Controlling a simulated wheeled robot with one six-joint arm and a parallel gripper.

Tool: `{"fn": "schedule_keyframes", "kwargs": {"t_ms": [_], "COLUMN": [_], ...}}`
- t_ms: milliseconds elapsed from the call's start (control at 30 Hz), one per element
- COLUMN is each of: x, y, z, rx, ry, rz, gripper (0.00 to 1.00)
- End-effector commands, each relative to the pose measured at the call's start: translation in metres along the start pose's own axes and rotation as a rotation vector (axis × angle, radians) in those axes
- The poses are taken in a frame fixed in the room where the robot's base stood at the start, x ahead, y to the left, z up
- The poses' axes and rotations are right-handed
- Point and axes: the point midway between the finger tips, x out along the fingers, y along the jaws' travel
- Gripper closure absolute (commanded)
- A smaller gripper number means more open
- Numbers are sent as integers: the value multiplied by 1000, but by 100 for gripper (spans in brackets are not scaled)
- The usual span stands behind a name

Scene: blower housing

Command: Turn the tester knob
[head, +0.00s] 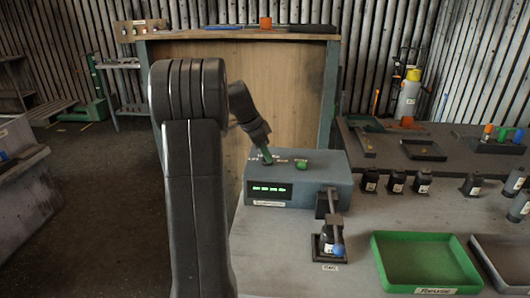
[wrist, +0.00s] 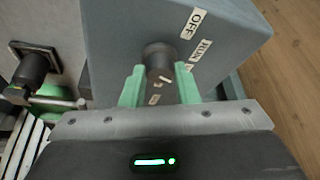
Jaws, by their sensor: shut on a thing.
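The tester is a blue-grey box (head: 315,188) with a lit green display on its front, standing on the bench. In the wrist view its top (wrist: 120,30) carries OFF and RUN labels beside a dark round knob (wrist: 157,52). A short white mark shows on the knob. My gripper (wrist: 160,84) has its two green fingers on either side of the knob and is shut on it. In the head view my gripper (head: 267,156) reaches down to the left part of the tester's top, and the knob is hidden there. A green button (head: 302,164) sits to its right.
A dark fixture with a blue-tipped lever (head: 338,249) stands in front of the tester. A wooden panel (head: 245,90) rises behind the tester.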

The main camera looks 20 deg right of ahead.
Motion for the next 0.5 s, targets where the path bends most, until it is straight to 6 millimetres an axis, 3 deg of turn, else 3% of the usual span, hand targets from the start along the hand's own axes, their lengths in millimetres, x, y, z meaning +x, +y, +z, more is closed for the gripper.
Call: {"fn": "schedule_keyframes", "kwargs": {"t_ms": [33, 67, 167, 500], "x": [0, 0, 0, -4], "y": [0, 0, 0, 0], "z": [0, 0, 0, 0], "rx": [0, 0, 0, 0], "ry": [-1, -1, -1, 0], "rz": [-1, -1, -1, -2], "gripper": [95, 68, 51, 51]}}
